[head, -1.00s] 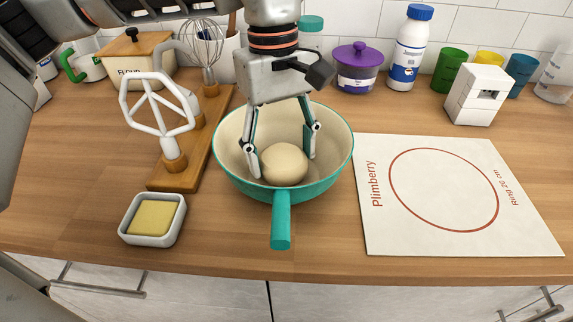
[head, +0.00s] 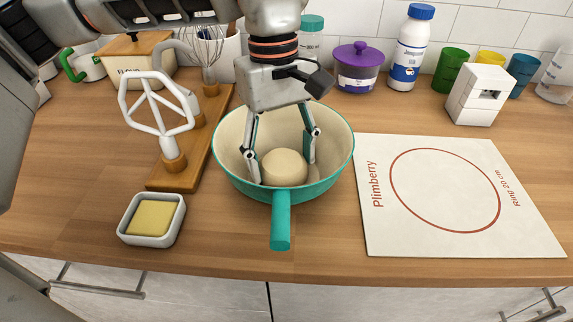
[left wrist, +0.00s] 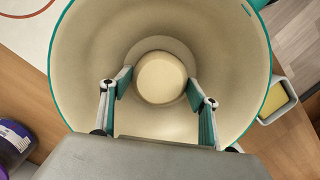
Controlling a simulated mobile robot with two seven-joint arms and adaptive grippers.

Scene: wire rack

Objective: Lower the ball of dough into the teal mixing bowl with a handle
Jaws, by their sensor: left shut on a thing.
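The ball of dough (head: 284,167) is a pale cream ball inside the teal mixing bowl, low down near its floor; whether it touches the floor is hard to tell. It also shows in the left wrist view (left wrist: 161,78). The teal mixing bowl (head: 343,160) has a cream inside and a teal handle (head: 280,222) pointing to the counter's front edge. My left gripper (head: 282,165) reaches down into the bowl, shut on the dough with one finger on each side. The left wrist view shows both fingertips (left wrist: 159,86) beside the dough. My right gripper is not in view.
A butter dish (head: 150,222) and a wooden whisk stand (head: 190,168) are left of the bowl. A white mat with a red ring (head: 385,236) lies to the right. A purple-lidded pot (head: 357,73), a white bottle (head: 408,55) and a white block-shaped object (head: 477,95) stand behind.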

